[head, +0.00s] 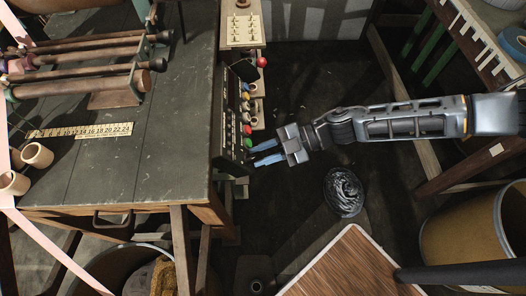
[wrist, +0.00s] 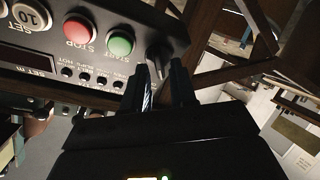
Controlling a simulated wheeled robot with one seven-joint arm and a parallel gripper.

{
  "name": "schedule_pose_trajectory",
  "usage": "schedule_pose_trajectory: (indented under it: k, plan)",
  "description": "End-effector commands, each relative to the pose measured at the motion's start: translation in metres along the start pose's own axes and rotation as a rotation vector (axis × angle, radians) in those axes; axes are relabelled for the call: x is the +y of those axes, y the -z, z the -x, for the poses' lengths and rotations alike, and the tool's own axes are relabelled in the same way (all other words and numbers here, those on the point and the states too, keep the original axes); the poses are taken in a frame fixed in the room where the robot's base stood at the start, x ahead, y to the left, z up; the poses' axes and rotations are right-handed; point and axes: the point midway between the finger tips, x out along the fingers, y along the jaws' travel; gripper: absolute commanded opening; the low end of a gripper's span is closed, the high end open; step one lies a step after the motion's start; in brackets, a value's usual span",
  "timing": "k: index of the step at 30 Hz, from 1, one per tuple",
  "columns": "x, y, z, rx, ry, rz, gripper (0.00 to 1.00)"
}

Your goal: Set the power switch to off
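The control panel (wrist: 95,45) fills the upper left of the wrist view. A black rotary knob (wrist: 158,56), which looks like the power switch, sits at its right end beside the green START button (wrist: 121,44). My gripper (wrist: 163,78) is open, with one fingertip either side of the knob's lower end. I cannot tell whether they touch it, and the knob's setting is not readable. In the head view my gripper (head: 251,157) reaches left to the near end of the panel (head: 233,112), where the knob is too small to make out.
The red STOP button (wrist: 79,29) lies beyond START. The panel is mounted on the right edge of the wooden workbench (head: 180,110). A brown barrel (head: 465,235) and a wooden tabletop (head: 350,265) stand at the lower right. Dark floor is open behind my gripper.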

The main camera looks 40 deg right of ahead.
Motion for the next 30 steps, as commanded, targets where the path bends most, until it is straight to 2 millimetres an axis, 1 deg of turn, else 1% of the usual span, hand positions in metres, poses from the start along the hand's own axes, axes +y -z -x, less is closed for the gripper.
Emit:
schedule_pose_trajectory:
  k: [1,2,3,8,11,14,21,24,27,30]
  plan:
    - [0.000,0.000,0.000,0.000,0.000,-0.001,0.32]
    - [0.000,0.000,0.000,0.000,0.000,-0.001,0.35]
    - [0.000,0.000,0.000,0.000,0.000,-0.001,0.35]
    - [0.000,0.000,0.000,0.000,-0.001,-0.001,0.35]
    - [0.000,-0.001,0.003,-0.002,-0.001,-0.001,0.35]
    - [0.001,-0.002,0.014,-0.004,-0.002,-0.001,0.35]
    - [0.000,-0.002,0.053,-0.004,-0.001,-0.001,0.35]
    - [0.000,-0.001,0.066,-0.003,-0.001,-0.001,0.35]
    - [0.000,-0.001,0.074,-0.001,-0.001,-0.001,0.35]
    - [0.000,0.000,0.078,0.000,0.000,-0.001,0.35]
